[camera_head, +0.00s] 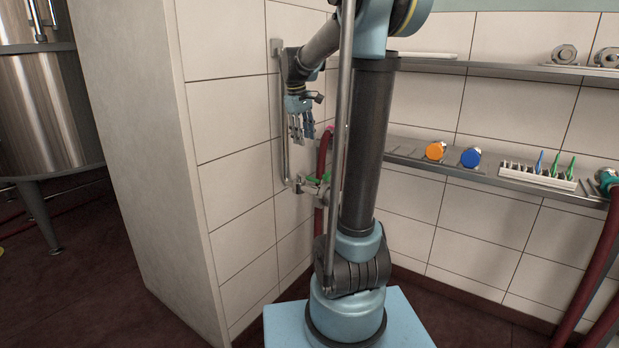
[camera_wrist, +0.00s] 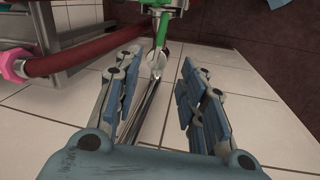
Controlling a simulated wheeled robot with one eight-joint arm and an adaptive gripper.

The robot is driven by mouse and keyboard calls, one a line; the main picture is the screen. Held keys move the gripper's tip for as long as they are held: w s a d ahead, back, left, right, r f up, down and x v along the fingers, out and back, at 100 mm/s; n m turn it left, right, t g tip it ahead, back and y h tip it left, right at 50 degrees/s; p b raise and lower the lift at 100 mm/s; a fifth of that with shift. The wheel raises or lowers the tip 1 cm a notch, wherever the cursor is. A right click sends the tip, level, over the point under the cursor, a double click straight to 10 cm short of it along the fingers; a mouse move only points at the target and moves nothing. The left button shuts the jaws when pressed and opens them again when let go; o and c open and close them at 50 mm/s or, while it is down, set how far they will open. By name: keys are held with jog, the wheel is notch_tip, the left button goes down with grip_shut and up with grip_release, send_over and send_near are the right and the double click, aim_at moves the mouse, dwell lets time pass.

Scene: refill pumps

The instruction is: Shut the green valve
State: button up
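The green valve handle (camera_head: 318,179) is on a metal fitting low on the tiled wall in the head view. In the wrist view the green handle (camera_wrist: 162,30) shows at the top centre, standing out from the silver valve body (camera_wrist: 160,5). My gripper (camera_head: 302,135) points down above the valve, apart from it. In the wrist view my gripper (camera_wrist: 155,75) has its blue-padded fingers spread wide. The silver pipe (camera_wrist: 145,105) runs between the fingers in that view; I cannot tell whether it is within their reach.
A vertical pipe (camera_head: 283,120) runs along the wall beside the gripper. A dark red hose (camera_wrist: 85,52) with a pink end (camera_wrist: 13,65) lies near the valve. A shelf (camera_head: 400,157) with orange and blue caps is to the right. A steel tank (camera_head: 40,110) stands far left.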

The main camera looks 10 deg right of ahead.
aim_at(310, 177)
jog(key=d+f, duration=0.1)
jog(key=f, duration=0.4)
jog(key=w+f, duration=0.1)
jog(key=f, duration=0.5)
jog(key=w+d+f, duration=0.1)
jog(key=f, duration=0.4)
jog(key=shift+d+f, duration=0.3)
jog(key=shift+f, duration=0.1)
grip_shut()
